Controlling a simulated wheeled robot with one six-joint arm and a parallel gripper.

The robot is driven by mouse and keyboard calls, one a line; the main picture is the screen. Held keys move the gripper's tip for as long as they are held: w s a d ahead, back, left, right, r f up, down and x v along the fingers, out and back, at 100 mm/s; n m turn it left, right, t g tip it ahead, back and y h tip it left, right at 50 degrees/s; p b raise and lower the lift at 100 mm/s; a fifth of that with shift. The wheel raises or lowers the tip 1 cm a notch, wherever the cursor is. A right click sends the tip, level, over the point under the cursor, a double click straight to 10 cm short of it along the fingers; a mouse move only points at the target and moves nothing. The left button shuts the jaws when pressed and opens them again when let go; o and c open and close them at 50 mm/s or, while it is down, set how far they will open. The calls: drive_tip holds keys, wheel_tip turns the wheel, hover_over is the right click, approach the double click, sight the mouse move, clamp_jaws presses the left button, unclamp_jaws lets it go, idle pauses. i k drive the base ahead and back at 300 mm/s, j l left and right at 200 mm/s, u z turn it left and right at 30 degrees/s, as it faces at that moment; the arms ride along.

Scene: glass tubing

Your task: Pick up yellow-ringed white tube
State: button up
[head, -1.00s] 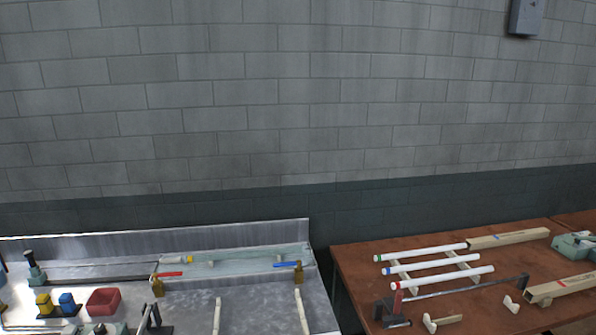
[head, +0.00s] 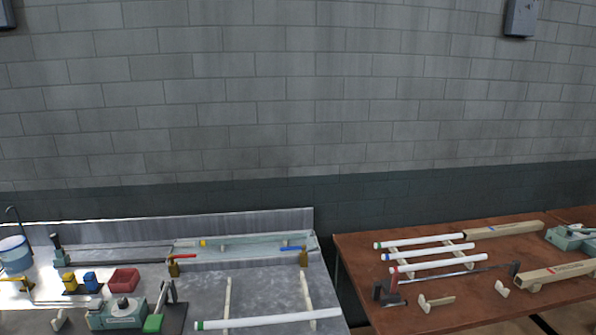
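A short white tube end (head: 190,243) with a yellow ring (head: 203,243) shows at the back of the grey metal bench on the left. It lies roughly level at the left end of a clear, glassy trough or sheet (head: 262,245). How far the tube runs to the right past the ring I cannot tell. A red-handled brass valve (head: 175,265) stands just in front of and left of it. My gripper is in neither head frame.
A white green-ringed tube (head: 265,321) lies across two pale rails at the metal bench's front. The brown table (head: 470,310) holds several white tubes. A gap separates the tables.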

sight(296, 237)
drive_tip(key=i+j+u, duration=0.1)
drive_tip(key=i+j, duration=0.3)
drive_tip(key=i+j+u, duration=0.1)
drive_tip(key=i+j, duration=0.25)
drive_tip(key=i, duration=0.2)
drive_tip(key=i+j+u, duration=0.1)
drive_tip(key=i+j, duration=0.25)
drive_tip(key=i, duration=0.15)
